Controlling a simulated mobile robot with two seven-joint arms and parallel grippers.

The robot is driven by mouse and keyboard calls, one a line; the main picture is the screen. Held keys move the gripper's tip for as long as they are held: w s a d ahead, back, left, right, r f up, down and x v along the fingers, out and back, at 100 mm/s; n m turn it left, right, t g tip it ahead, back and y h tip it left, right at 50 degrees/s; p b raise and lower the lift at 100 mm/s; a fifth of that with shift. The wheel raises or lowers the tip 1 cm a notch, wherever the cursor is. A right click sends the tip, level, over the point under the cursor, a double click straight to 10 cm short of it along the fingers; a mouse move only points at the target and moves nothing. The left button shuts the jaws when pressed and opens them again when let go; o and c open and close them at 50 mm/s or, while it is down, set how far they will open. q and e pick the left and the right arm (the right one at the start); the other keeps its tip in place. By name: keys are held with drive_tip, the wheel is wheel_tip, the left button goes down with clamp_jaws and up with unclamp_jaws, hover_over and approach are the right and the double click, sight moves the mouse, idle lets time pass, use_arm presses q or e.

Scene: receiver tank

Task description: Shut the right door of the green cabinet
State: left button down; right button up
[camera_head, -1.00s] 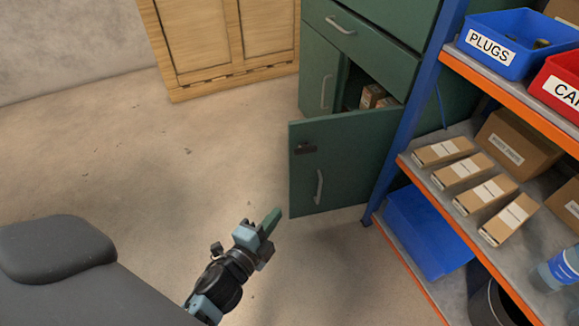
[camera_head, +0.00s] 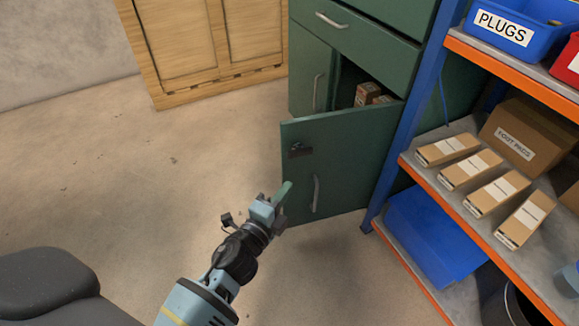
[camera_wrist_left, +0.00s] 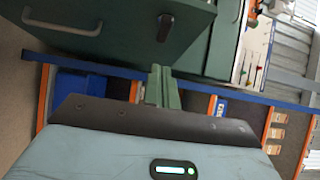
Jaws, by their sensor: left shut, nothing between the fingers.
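The green cabinet (camera_head: 370,50) stands at the upper middle of the head view. Its right door (camera_head: 345,160) is swung open toward me, with a metal handle (camera_head: 316,193) and a dark latch (camera_head: 300,150). The door also shows at the top of the left wrist view (camera_wrist_left: 130,35). The left door (camera_head: 308,75) looks shut. My left gripper (camera_head: 284,192) is shut and empty, with its green fingertips close to the lower left edge of the right door; I cannot tell if they touch. My right gripper is out of view.
A blue-posted shelf rack (camera_head: 405,125) stands right of the open door, holding cartons (camera_head: 470,165), a blue PLUGS bin (camera_head: 510,28) and a lower blue bin (camera_head: 430,235). Small boxes (camera_head: 367,94) sit inside the cabinet. A wooden cabinet (camera_head: 200,45) stands behind left.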

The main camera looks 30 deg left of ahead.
sight(296, 156)
use_arm(q)
drive_tip(key=w, duration=0.2)
drive_tip(key=w+a, duration=0.1)
drive_tip(key=w, duration=0.2)
drive_tip(key=w+b, duration=0.1)
drive_tip(key=w, duration=0.1)
drive_tip(key=shift+w+a, duration=0.15)
drive_tip(key=shift+a, duration=0.2)
drive_tip(key=shift+w+a, duration=0.35)
drive_tip(key=shift+a, duration=0.1)
